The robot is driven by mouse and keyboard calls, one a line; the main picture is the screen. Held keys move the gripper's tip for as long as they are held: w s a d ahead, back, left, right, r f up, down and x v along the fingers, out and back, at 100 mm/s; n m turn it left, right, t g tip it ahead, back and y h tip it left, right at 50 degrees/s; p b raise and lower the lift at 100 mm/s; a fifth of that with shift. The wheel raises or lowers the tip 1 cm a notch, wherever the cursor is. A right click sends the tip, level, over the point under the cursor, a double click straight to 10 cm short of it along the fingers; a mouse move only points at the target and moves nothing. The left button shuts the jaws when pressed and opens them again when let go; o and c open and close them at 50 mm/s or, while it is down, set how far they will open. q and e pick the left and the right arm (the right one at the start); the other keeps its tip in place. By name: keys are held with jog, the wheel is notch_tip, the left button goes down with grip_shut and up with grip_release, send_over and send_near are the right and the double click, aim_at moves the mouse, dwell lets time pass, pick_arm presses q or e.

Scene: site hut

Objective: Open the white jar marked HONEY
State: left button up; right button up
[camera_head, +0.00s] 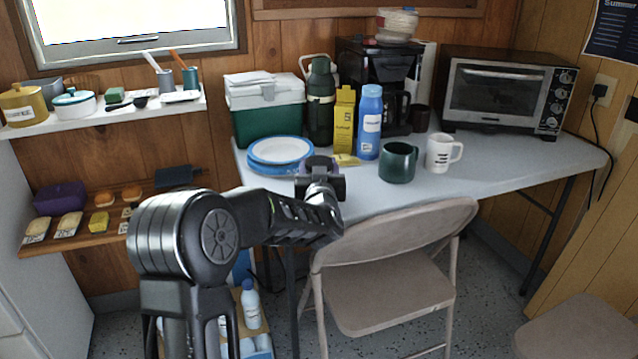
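My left gripper (320,178) is over the front left of the table, just right of the blue and white plates. Its fingers point away from me, so their gap is hard to judge. A small round purple-grey top (318,161) shows at the gripper's far side; the body under it is mostly hidden, and I cannot tell whether the fingers touch it. No HONEY lettering is readable. A white pot with a teal lid (74,105) stands on the upper left shelf, its marking too small to read. My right gripper is not in view.
The plates (281,152), a yellow carton (343,121), a blue bottle (369,125), a green mug (398,163) and a white mug (442,153) stand on the table (510,171). A folding chair (392,250) stands in front.

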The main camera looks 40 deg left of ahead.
pick_arm(q)
grip_shut()
dwell(0.4)
jog(key=shift+r, duration=0.15)
notch_tip(320, 180, up, 10)
jog(key=p, duration=0.3)
dwell(0.5)
grip_release()
grip_shut()
